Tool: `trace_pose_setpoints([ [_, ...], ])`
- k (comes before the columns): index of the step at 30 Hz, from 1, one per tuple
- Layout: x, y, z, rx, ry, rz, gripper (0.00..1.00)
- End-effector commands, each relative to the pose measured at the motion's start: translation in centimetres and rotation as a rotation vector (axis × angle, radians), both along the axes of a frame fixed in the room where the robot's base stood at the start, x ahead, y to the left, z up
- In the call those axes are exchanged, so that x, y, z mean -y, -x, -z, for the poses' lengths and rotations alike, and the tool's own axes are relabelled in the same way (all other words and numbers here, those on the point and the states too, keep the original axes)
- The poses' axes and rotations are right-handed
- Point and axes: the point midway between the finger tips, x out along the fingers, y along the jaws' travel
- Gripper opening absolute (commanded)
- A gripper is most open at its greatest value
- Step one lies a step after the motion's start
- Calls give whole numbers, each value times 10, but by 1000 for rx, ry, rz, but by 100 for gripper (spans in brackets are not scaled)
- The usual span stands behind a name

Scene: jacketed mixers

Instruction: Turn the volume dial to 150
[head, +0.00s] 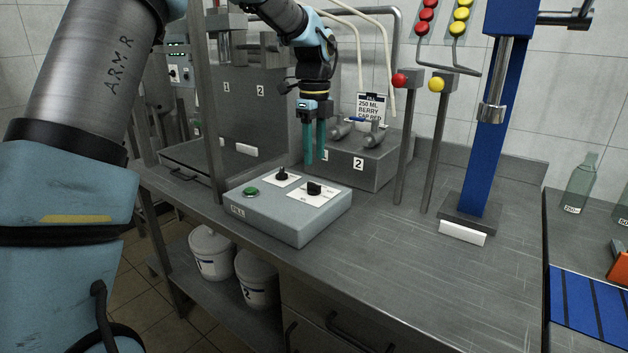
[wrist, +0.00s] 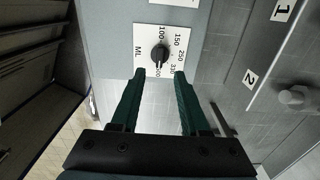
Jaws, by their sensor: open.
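The volume dial (head: 314,188) is a black knob on a white plate, the right one of two on the grey fill box (head: 285,228). In the wrist view the dial (wrist: 159,54) sits on a plate marked ML, with 100, 150, 250 and higher values around it. My gripper (head: 315,160) points down above the box, behind the dial. Its green fingers (wrist: 160,74) are open and empty, apart from the knob.
A green button (head: 250,191) and a second dial (head: 281,173) share the box. Behind stands a steel unit (head: 385,170) labelled 2 with valves. Lever posts with red (head: 399,80) and yellow (head: 436,84) balls and a blue column (head: 492,130) stand right. The front counter is clear.

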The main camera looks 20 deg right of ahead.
Motion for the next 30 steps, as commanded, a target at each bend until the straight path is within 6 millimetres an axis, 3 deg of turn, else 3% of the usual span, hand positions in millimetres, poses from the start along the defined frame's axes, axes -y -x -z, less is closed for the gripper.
trace_pose_setpoints([
  [6,-1,0,41,-1,-3,-2,45],
  [13,-1,0,70,-1,-2,-2,45],
  [25,-1,-1,78,1,0,-4,45],
  [30,-1,-1,78,1,0,-4,26],
])
